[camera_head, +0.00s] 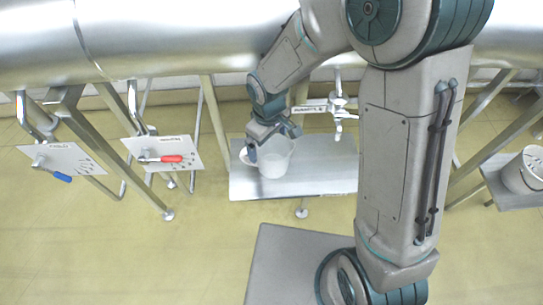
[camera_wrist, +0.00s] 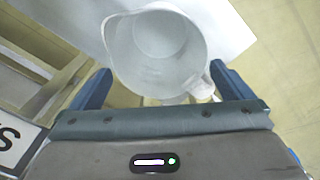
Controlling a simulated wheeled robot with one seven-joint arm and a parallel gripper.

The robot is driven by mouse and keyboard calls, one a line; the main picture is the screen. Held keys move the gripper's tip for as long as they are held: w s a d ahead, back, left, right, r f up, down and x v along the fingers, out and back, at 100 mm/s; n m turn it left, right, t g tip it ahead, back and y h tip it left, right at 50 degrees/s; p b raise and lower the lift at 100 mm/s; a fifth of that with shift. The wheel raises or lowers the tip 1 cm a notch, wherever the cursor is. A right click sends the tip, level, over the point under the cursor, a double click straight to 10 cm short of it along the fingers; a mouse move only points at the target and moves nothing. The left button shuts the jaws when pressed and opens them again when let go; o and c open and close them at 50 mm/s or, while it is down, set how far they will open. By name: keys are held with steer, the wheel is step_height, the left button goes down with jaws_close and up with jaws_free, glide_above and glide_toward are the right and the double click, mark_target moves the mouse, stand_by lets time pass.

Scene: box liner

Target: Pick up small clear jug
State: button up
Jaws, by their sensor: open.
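The small clear jug (camera_head: 274,160) stands upright on a metal shelf in the head view, directly at my gripper (camera_head: 270,140). In the wrist view the jug (camera_wrist: 155,55) is translucent, seen from above into its round mouth, with its spout at the upper left and its handle (camera_wrist: 198,87) at the lower right. My gripper (camera_wrist: 165,88) is open, with one blue finger on each side. The near edge of the jug and its handle lie between the fingers. I cannot tell whether either finger touches it.
The metal shelf (camera_head: 325,180) has free room to the right of the jug. A valve tap (camera_head: 338,105) rises behind it. A white bucket (camera_head: 525,172) sits far right. A large pipe (camera_head: 170,40) runs across the back.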

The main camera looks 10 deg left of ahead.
mark_target(270, 149)
steer(key=shift+s+d+f, duration=0.15)
steer(key=shift+f, duration=1.75)
steer(key=c, duration=0.9)
steer(key=shift+r, duration=0.15)
